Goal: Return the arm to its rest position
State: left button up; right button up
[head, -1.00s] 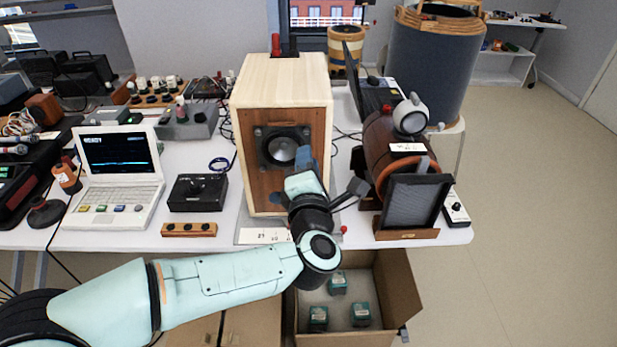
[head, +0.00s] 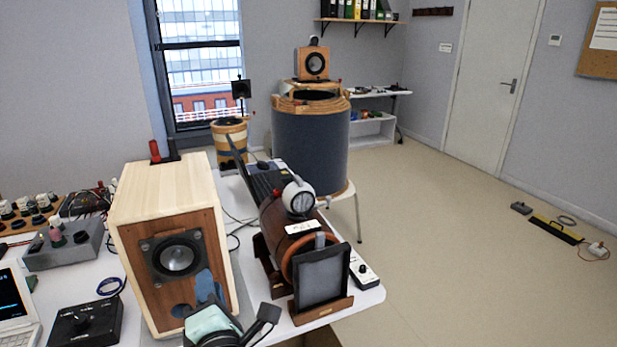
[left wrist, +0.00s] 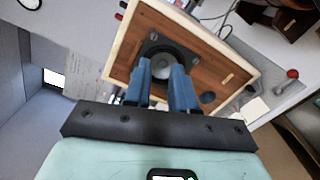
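My left arm's gripper (head: 208,288) is low in the head view, in front of the wooden speaker box (head: 168,240) on the white table. In the left wrist view its two blue fingers (left wrist: 162,88) stand apart with nothing between them. They point at the front panel of the speaker (left wrist: 205,75), and its round driver (left wrist: 164,66) shows behind and between them. I cannot tell the exact distance from the fingers to the panel. My right gripper is not in either view.
A brown cylinder with a dark framed panel (head: 322,275) stands right of the speaker. A black knob box (head: 85,322) and a grey box (head: 62,250) stand left of it. A large blue-grey drum (head: 312,145) stands behind. The floor at right is mostly clear.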

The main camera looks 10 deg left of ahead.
pick_arm(q)
jog(key=w+d+f+m+g+h+p, duration=0.1)
jog(key=w+d+f+m+h+p, duration=0.2)
jog(key=f, duration=0.4)
jog(key=w+f+m+g+h+p, duration=0.1)
jog(key=w+f+m+p, duration=0.1)
jog(key=f+m, duration=0.45)
jog(key=s+d+f+m+g+h+p, duration=0.1)
jog(key=s+f+m+g+h+p, duration=0.15)
jog(key=f, duration=0.65)
jog(key=s+d+f+m+g+h+p, duration=0.1)
jog(key=s+f+m+g+h+p, duration=0.2)
jog(key=f, duration=0.6)
jog(key=s+d+f+m+g+h+p, duration=0.1)
jog(key=s+f+m+g, duration=0.3)
jog(key=s, duration=0.9)
jog(key=s+d+f+m+g+h+p, duration=0.2)
jog(key=s+f, duration=0.6)
jog(key=s, duration=0.5)
jog(key=d+m+g+p, duration=0.1)
jog(key=d+m+g, duration=0.1)
jog(key=m+g, duration=0.1)
jog(key=shift+f, duration=0.35)
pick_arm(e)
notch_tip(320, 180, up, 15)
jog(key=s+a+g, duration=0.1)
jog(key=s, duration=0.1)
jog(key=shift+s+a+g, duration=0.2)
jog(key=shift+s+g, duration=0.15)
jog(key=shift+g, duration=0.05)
